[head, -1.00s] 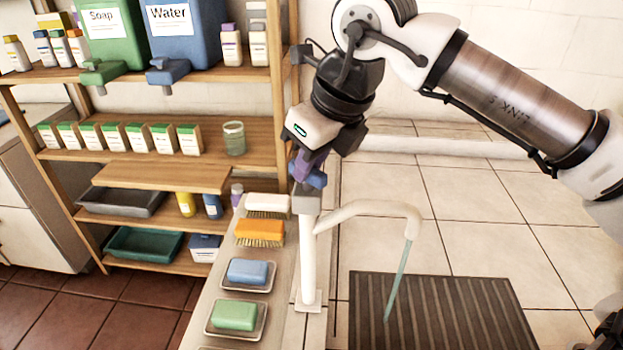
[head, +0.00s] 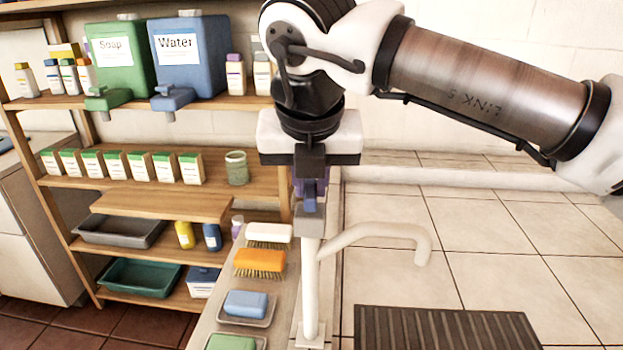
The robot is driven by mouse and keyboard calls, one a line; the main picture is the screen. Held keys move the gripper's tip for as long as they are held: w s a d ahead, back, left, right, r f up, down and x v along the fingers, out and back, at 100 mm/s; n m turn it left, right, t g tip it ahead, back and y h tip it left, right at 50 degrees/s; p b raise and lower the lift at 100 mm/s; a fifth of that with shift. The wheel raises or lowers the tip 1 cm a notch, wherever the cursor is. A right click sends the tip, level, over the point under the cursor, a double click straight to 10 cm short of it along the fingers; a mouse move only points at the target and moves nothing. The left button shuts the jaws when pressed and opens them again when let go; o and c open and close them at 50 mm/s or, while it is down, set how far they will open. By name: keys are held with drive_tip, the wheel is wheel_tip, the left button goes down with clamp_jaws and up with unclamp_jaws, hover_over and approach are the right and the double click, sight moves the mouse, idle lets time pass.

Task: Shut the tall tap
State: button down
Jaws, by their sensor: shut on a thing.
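The tall tap (head: 311,285) is a white upright post on the counter's edge, with a curved spout (head: 376,233) reaching right over a dark ribbed grate (head: 445,330). No water stream shows below the spout. On top of the post is a grey block with a blue and purple handle (head: 310,188). My gripper (head: 310,182) points down from above and is shut on the handle. Its fingers hide part of the handle.
On the counter left of the tap lie a white brush (head: 270,233), an orange brush (head: 260,261), a blue soap (head: 246,303) and a green soap (head: 231,342). Wooden shelves behind hold a Soap dispenser (head: 120,65) and a Water dispenser (head: 188,58). Tiled floor right is clear.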

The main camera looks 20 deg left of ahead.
drive_tip(key=shift+r+m, duration=0.1)
drive_tip(key=shift+m, duration=0.6)
drive_tip(key=c, duration=1.4)
unclamp_jaws()
drive_tip(key=v, duration=0.4)
drive_tip(key=p+v, duration=0.1)
drive_tip(key=v, duration=0.4)
drive_tip(key=p+v, duration=0.1)
drive_tip(key=v, duration=0.3)
drive_tip(key=shift+s+a+r, duration=0.25)
drive_tip(key=shift+s+r, duration=0.05)
drive_tip(key=shift+r, duration=0.05)
